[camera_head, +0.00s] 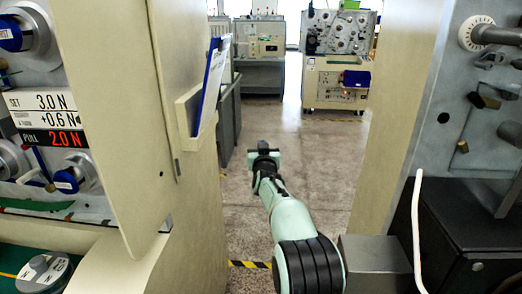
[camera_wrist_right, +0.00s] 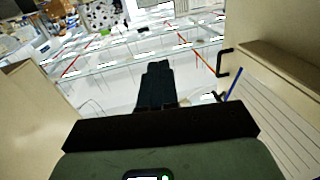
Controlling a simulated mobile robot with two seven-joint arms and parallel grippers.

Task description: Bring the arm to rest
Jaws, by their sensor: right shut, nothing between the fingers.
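My right arm (camera_head: 295,225), pale green with black bands, reaches forward in the head view through the gap between two cream machine panels. My right gripper (camera_head: 263,148) is at its far end, above the speckled floor and apart from the panels. In the right wrist view the dark fingers of the right gripper (camera_wrist_right: 157,72) are together, with nothing between them. My left gripper is in neither view.
A cream panel (camera_head: 115,120) with a clipboard (camera_head: 213,75) stands close on the left, another panel (camera_head: 395,120) on the right. A white cable (camera_head: 416,230) hangs at the right. Machines (camera_head: 338,60) stand far back. The floor (camera_head: 320,150) between is clear.

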